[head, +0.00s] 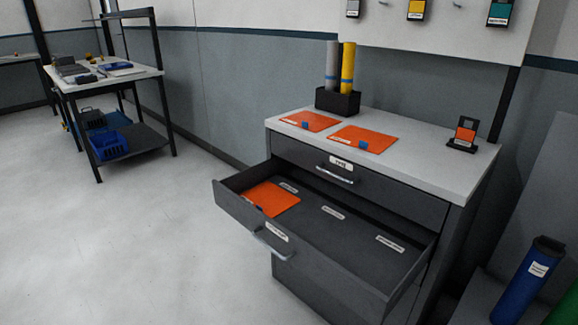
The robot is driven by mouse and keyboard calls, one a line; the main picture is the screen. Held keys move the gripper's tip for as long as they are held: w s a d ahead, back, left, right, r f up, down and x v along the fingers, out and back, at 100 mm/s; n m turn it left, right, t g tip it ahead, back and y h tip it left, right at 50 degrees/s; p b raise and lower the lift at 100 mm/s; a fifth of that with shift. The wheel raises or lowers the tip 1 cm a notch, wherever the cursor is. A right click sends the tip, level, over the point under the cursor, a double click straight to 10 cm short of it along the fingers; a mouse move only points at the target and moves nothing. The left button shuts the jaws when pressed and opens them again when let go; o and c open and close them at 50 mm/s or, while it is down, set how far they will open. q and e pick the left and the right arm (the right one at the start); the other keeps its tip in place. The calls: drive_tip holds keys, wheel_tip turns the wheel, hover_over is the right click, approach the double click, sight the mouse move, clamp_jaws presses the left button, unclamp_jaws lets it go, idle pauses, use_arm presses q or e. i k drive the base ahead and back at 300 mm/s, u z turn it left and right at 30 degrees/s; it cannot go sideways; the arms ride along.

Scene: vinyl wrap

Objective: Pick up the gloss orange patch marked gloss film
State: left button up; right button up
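Two orange patches lie flat on the light cabinet top (405,133), a left one (311,120) and a right one (364,138). Each has a small blue piece and a white label, too small to read. A small orange square (465,134) sits on a black stand at the cabinet top's right end. I cannot tell which is marked gloss film. Neither of my grippers is in view.
A black holder (338,102) with a grey roll and a yellow roll stands at the back of the cabinet. The open drawer juts out in front. A blue roll (527,282) stands at right. The floor at left is clear before a workbench (100,75).

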sight(309, 121)
drive_tip(key=u, duration=1.75)
drive_tip(key=i, duration=1.9)
drive_tip(key=z, duration=1.35)
